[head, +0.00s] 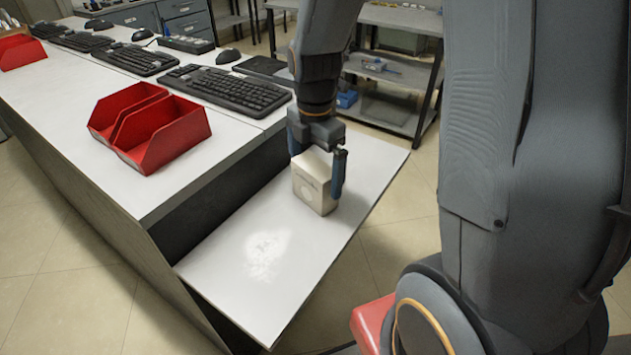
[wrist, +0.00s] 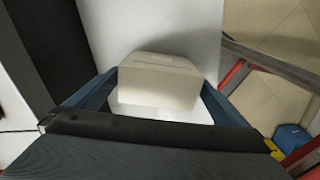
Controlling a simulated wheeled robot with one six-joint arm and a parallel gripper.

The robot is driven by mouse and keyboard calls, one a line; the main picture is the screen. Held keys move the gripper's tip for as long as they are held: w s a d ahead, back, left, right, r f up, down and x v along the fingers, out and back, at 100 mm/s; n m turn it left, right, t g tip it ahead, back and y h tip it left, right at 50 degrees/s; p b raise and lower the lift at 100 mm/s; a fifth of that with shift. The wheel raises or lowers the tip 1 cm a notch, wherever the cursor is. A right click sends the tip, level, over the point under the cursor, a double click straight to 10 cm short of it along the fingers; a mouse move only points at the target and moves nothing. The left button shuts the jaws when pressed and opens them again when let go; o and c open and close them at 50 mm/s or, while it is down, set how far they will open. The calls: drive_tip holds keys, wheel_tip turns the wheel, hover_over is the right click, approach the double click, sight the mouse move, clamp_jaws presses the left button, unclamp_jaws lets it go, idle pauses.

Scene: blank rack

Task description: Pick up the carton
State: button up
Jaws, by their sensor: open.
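The carton (head: 314,183) is a small off-white box standing on the low white shelf at the end of the workbench. My gripper (head: 319,165) is directly over it, pointing down, with one finger on each side of the carton. In the wrist view the carton (wrist: 158,82) lies between the two blue fingers of my gripper (wrist: 160,98). The jaws are open. Whether either finger touches the carton, I cannot tell. The carton's lower far side is hidden.
The low white shelf (head: 290,262) is otherwise bare. The higher bench (head: 90,130) to the left holds red bins (head: 165,135), keyboards (head: 222,90) and mice. A grey metal rack (head: 395,110) stands behind, with a blue item (head: 346,99) on it.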

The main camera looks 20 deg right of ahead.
drive_tip(key=shift+f+p, duration=0.3)
drive_tip(key=shift+f, duration=1.25)
drive_tip(key=shift+c, duration=0.4)
drive_tip(key=c, duration=0.8)
drive_tip(key=shift+c, duration=0.2)
